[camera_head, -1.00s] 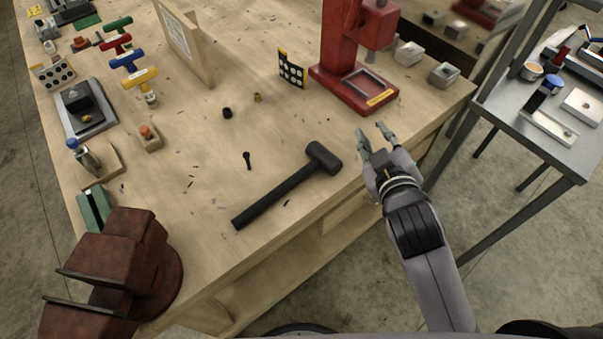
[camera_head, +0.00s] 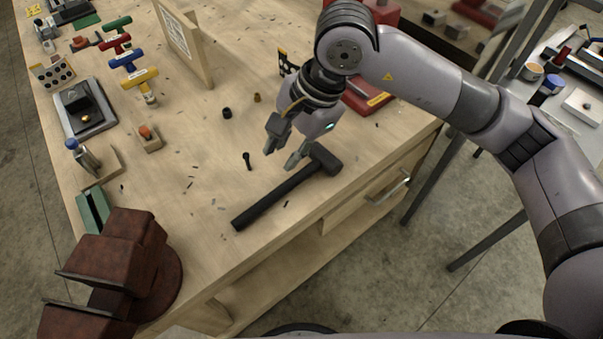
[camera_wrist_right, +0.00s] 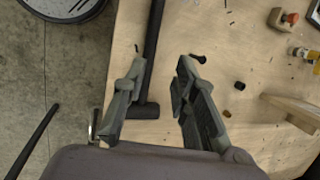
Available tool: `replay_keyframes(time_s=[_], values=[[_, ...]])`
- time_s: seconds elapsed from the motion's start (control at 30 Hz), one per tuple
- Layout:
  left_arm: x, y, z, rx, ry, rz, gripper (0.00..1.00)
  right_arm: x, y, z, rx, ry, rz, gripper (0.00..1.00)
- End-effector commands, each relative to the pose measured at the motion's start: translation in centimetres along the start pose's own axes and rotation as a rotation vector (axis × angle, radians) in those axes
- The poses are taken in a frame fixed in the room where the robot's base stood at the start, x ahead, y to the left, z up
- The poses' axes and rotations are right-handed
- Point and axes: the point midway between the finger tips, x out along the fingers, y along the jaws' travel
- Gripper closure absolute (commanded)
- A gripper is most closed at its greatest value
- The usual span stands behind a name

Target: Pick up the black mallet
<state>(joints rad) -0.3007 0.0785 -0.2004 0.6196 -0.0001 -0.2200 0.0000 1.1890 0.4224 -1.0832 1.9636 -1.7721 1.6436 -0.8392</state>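The black mallet (camera_head: 281,192) lies flat on the wooden workbench, its head toward the right and its handle running down to the left. My right gripper (camera_head: 281,160) is above the bench by the head end of the handle, its fingers apart and empty. In the right wrist view the mallet's handle (camera_wrist_right: 153,40) runs down from the top edge, and its head (camera_wrist_right: 143,110) shows between the open fingers of my right gripper (camera_wrist_right: 158,75). I cannot tell the exact height of the fingers over the mallet. My left gripper is not in view.
A rusty vise (camera_head: 125,250) stands at the bench's front left corner. A red press (camera_head: 365,98) is partly hidden behind my right arm. A small black bolt (camera_head: 247,161) lies near the mallet. A drawer handle (camera_head: 388,188) sticks out at the bench front. Colored T-handles (camera_head: 128,60) are at the back left.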

Motion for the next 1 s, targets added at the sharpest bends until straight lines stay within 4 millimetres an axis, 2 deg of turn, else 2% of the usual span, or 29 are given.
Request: replay_keyframes(time_s=[0.03, 0.1, 0.23, 0.37, 0.7, 0.8, 1.0], values=[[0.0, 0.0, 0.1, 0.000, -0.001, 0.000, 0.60, -0.7, -0.1, -2.0, -0.011, 0.091, 0.014, 0.74], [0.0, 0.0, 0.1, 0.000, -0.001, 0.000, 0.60, -1.4, 0.1, -3.9, -0.019, 0.179, 0.034, 0.74], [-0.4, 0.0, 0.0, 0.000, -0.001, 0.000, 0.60, -1.4, 0.3, -5.5, -0.022, 0.245, 0.053, 0.74], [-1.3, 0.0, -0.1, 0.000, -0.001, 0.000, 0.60, 0.8, 0.5, -6.1, -0.020, 0.245, 0.059, 0.74], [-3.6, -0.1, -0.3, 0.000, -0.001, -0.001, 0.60, 7.7, 0.8, -7.7, -0.022, 0.243, 0.056, 0.74], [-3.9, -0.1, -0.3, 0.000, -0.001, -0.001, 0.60, 8.9, 0.8, -8.1, -0.021, 0.243, 0.054, 0.74], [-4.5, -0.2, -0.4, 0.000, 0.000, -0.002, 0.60, 10.1, 0.8, -8.5, -0.021, 0.243, 0.053, 0.74]])
